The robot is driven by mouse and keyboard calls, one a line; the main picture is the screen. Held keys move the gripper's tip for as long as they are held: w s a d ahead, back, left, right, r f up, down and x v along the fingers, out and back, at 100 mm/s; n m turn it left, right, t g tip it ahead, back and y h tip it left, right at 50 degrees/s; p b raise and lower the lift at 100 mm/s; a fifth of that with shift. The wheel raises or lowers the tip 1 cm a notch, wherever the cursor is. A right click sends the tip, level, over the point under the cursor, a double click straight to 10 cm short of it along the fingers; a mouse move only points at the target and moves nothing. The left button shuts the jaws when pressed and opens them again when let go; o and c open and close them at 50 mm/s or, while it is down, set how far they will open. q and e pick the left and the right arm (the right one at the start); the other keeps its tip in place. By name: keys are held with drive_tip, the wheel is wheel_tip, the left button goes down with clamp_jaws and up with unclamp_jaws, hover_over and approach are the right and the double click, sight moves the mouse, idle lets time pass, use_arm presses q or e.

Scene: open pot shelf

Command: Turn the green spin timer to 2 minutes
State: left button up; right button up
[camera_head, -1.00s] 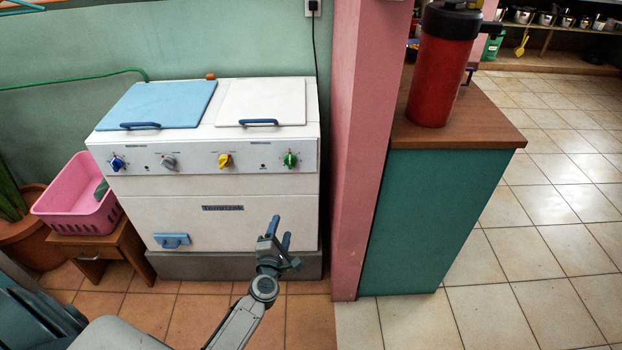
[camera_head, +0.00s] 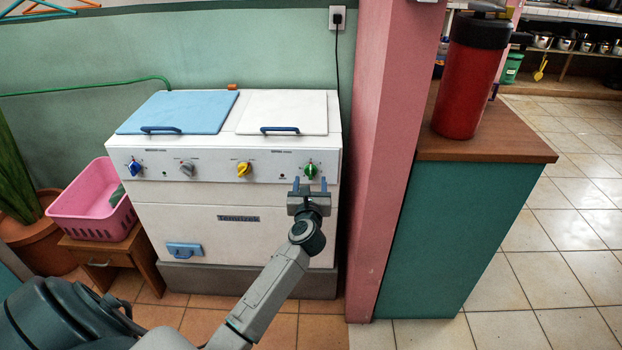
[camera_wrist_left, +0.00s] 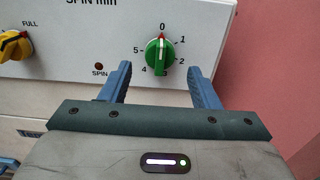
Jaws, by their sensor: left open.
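The green spin timer (camera_head: 310,171) is the rightmost knob on the white washing machine's front panel. In the left wrist view the green spin timer (camera_wrist_left: 158,56) has its ridge about upright, in line with the 0 mark. The 2 mark (camera_wrist_left: 181,62) is to its lower right. My left gripper (camera_head: 310,184) is open and empty, just in front of and slightly below the knob. In the wrist view the left gripper's blue fingers (camera_wrist_left: 158,76) stand either side of the knob's lower part; whether they touch it is unclear. My right gripper is not in view.
A yellow knob (camera_head: 244,170) sits left of the timer, with grey (camera_head: 187,169) and blue (camera_head: 134,168) knobs further left. A pink pillar (camera_head: 392,160) stands close to the machine's right side. A red cylinder (camera_head: 466,90) stands on the wooden counter (camera_head: 487,146).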

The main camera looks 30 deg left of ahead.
sight(310, 176)
use_arm(q)
drive_tip(key=shift+x, duration=1.6)
drive_tip(key=shift+c, duration=0.3)
